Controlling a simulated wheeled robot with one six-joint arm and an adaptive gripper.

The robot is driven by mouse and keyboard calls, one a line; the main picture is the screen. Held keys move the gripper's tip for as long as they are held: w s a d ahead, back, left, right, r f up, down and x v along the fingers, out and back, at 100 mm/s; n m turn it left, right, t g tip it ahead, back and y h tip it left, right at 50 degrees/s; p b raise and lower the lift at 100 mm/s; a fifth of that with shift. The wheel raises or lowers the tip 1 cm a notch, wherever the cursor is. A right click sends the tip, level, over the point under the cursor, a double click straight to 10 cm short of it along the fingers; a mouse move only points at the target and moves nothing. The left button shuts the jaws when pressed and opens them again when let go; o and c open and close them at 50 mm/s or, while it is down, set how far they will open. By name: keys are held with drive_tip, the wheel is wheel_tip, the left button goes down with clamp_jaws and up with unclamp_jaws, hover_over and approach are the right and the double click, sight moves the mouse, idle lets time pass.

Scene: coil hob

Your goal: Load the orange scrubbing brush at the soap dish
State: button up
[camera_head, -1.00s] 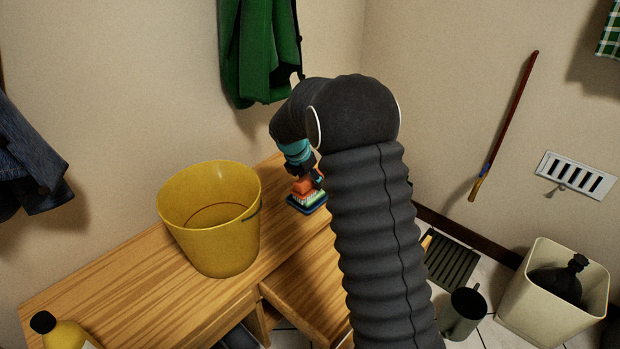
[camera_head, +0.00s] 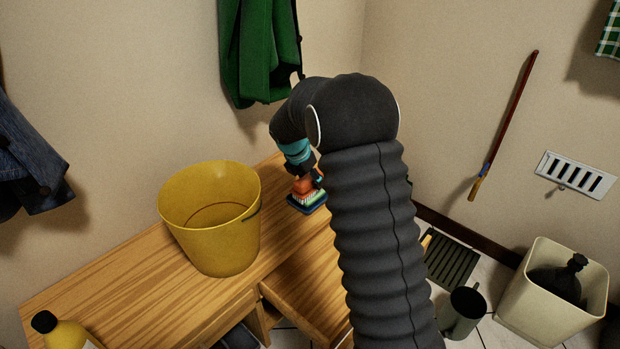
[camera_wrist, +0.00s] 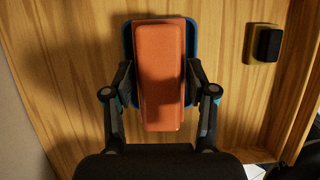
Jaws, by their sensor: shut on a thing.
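The orange scrubbing brush (camera_wrist: 159,75) is held between the two fingers of my gripper (camera_wrist: 158,88) in the wrist view. It also shows in the head view (camera_head: 302,187), with pale bristles pointing down. The blue soap dish (camera_wrist: 129,40) lies under the brush, its rim showing at the far end and sides. In the head view the dish (camera_head: 309,209) sits on the wooden bench, with the brush at or just above it; I cannot tell if the bristles touch its floor. My arm hides part of the dish on the right.
A yellow bucket (camera_head: 212,222) stands on the wooden bench (camera_head: 130,290) left of my gripper. A small black object (camera_wrist: 268,45) lies on the wood right of the dish. A yellow bottle (camera_head: 62,332) is at the front left. A green garment (camera_head: 262,50) hangs behind.

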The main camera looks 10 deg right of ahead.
drive_tip(key=shift+r, duration=3.45)
